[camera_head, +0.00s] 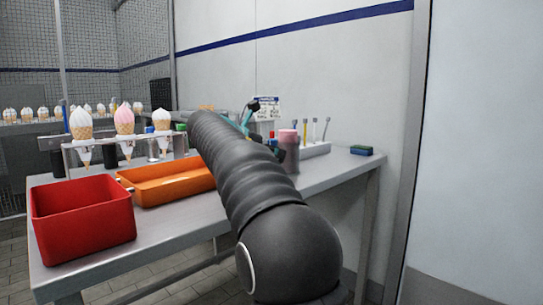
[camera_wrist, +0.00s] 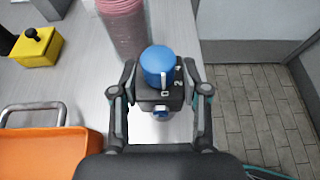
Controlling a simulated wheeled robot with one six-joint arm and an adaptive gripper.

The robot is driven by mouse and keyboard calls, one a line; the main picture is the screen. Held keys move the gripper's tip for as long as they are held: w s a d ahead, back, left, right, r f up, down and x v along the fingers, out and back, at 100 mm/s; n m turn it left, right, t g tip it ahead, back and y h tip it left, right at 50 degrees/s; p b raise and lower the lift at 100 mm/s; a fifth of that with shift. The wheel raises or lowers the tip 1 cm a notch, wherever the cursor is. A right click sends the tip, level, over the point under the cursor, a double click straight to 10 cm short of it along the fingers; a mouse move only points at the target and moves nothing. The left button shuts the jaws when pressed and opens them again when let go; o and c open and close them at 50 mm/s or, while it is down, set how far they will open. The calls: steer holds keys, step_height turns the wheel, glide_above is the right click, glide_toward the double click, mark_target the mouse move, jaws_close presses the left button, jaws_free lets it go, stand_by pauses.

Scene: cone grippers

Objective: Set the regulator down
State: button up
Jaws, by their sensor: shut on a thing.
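The regulator, with a round blue knob (camera_wrist: 158,62) and a black body with white marks, sits between the fingers of my gripper (camera_wrist: 160,88) in the wrist view. My gripper is shut on its black body from both sides. A small blue and silver part shows on the near side of the body. The regulator is over the grey bench (camera_wrist: 88,75), near its right edge. I cannot tell whether its base touches the bench. In the head view my arm hides most of the gripper, and the regulator cannot be made out clearly.
A pink cup stack (camera_wrist: 124,25) stands just beyond the regulator. A yellow box with a black knob (camera_wrist: 36,47) and an orange tray (camera_wrist: 45,155) lie left. In the head view a red bin (camera_head: 83,220) and a cone rack (camera_head: 125,143) stand left; a sponge (camera_head: 361,150) lies right.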

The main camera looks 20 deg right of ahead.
steer(key=shift+f, duration=0.15)
steer(key=o, duration=1.3)
steer(key=shift+r, duration=0.2)
steer(key=p+v, duration=0.2)
steer(key=v, duration=1)
